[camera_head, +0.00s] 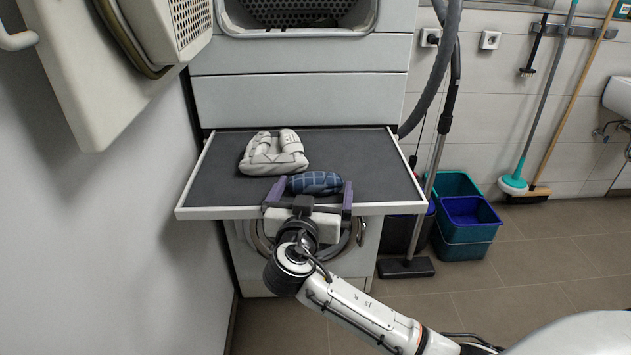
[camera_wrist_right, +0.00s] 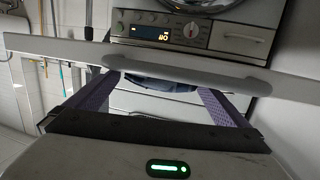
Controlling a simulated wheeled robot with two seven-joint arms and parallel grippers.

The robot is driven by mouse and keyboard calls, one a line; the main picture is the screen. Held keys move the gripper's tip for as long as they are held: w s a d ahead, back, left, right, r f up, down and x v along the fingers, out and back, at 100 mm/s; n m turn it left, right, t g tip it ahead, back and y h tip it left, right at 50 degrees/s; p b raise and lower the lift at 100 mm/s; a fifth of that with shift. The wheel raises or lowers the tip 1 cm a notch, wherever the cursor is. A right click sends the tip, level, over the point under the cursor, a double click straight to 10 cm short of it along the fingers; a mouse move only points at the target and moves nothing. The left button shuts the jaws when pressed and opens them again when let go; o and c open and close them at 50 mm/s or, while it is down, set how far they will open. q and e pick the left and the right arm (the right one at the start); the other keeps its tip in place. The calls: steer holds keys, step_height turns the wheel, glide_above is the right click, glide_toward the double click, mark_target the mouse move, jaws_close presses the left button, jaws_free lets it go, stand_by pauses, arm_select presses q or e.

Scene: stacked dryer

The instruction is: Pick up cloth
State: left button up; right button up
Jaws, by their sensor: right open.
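A dark blue plaid cloth (camera_head: 315,182) lies bunched near the front edge of the pull-out shelf (camera_head: 375,165). A white-grey cloth (camera_head: 272,155) lies folded behind it and to the left. My right gripper (camera_head: 314,186) is open at the shelf's front edge, its purple fingers on either side of the blue cloth. In the right wrist view, a dark blue strip of the cloth (camera_wrist_right: 160,83) shows between the open fingers, partly hidden by the shelf's front bar (camera_wrist_right: 190,73). I cannot tell whether the fingers touch it. My left gripper is not in view.
The dryer opening (camera_head: 297,14) is above the shelf, with its open door (camera_head: 120,60) at upper left. The washer front is below the shelf. A vacuum hose and tube (camera_head: 448,110) stand close to the right. Blue and green buckets (camera_head: 467,218) stand on the floor.

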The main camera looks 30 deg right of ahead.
steer(key=shift+w+d+f, duration=0.1)
steer(key=shift+w+d, duration=0.25)
steer(key=shift+w, duration=0.05)
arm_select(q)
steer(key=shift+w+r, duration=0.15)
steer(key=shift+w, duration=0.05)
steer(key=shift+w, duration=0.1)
arm_select(e)
steer(key=c, duration=0.7)
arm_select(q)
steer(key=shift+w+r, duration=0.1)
arm_select(e)
steer(key=shift+c, duration=0.2)
